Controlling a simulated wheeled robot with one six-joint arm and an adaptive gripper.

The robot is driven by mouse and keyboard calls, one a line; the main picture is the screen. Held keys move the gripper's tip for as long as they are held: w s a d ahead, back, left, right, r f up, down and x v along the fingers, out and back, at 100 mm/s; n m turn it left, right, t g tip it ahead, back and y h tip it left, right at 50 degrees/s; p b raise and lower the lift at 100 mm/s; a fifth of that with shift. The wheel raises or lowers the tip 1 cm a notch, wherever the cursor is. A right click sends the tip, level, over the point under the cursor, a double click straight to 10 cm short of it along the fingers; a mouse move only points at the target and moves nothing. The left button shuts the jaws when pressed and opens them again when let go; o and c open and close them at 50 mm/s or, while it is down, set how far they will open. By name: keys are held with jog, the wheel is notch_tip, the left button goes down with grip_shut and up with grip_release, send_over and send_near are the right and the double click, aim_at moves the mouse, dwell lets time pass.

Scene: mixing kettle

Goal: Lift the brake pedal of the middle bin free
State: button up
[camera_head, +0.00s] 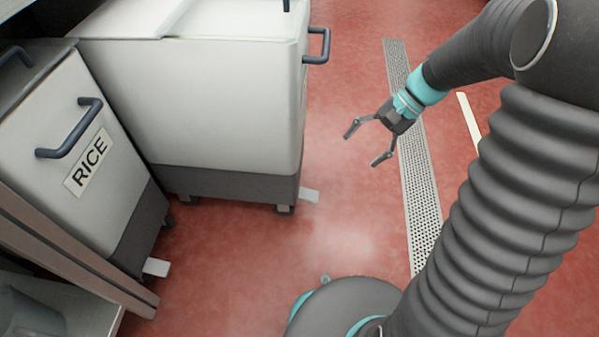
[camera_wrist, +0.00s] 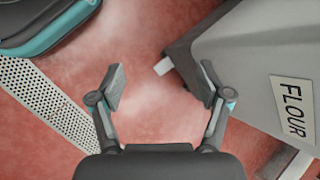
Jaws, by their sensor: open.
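The larger pale bin (camera_head: 225,100) with a dark base stands right of the RICE bin in the head view. Its white brake pedal (camera_head: 309,195) sticks out low at its right end, just above the floor. The wrist view shows a bin labelled FLOUR (camera_wrist: 270,60), apparently the same one, with a small white pedal (camera_wrist: 163,66) at its lower corner. My gripper (camera_head: 362,146) is open and empty above the red floor, right of the bin and apart from it. In the wrist view the pedal appears between and beyond my open fingers (camera_wrist: 162,84).
The RICE bin (camera_head: 70,140) stands at the left with its own white pedal (camera_head: 156,267). A dark handle (camera_head: 318,46) juts from the larger bin. A perforated drain strip (camera_head: 420,190) runs along the floor. The red floor (camera_head: 335,235) between bin and drain is clear.

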jog(key=w+f+m+g+y+b, duration=0.1)
jog(key=w+f+m+y, duration=0.25)
jog(key=f, duration=0.55)
jog(key=w+f+m+y+b, duration=0.25)
jog(key=w+f, duration=0.25)
jog(key=f, duration=0.5)
jog(key=m+t+y+b, duration=0.2)
jog(key=m+t+y, duration=0.2)
jog(key=m+y, duration=0.15)
send_near(314, 195)
jog(key=shift+m, duration=0.35)
jog(key=shift+a+r, duration=0.15)
jog(key=shift+a, duration=4.95)
jog(key=shift+w+a, duration=0.1)
jog(key=shift+a, duration=1.15)
